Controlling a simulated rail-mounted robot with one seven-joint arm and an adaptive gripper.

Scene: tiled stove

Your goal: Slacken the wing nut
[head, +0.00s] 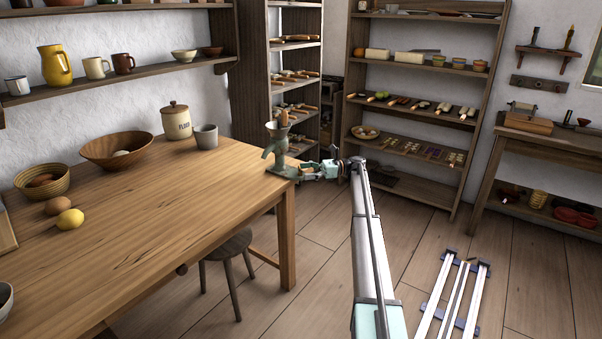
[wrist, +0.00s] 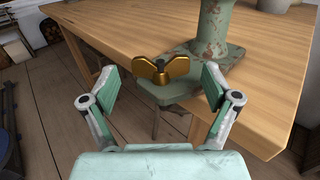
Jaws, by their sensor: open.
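A brass wing nut (wrist: 162,70) shows in the wrist view, with its two wings spread left and right. It sits at the front of the worn green clamp base (wrist: 215,62) of a grinder. The grinder (head: 275,150) stands at the corner of the wooden table in the head view. My gripper (wrist: 160,88) is open, with one finger on each side of the wing nut and clear of it. In the head view my gripper (head: 318,170) is beside the table corner, at the grinder's base. The wing nut is too small to make out there.
A stool (head: 231,245) stands under the table edge. Loaded shelves (head: 430,75) stand behind. The floor right of the table is mostly clear.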

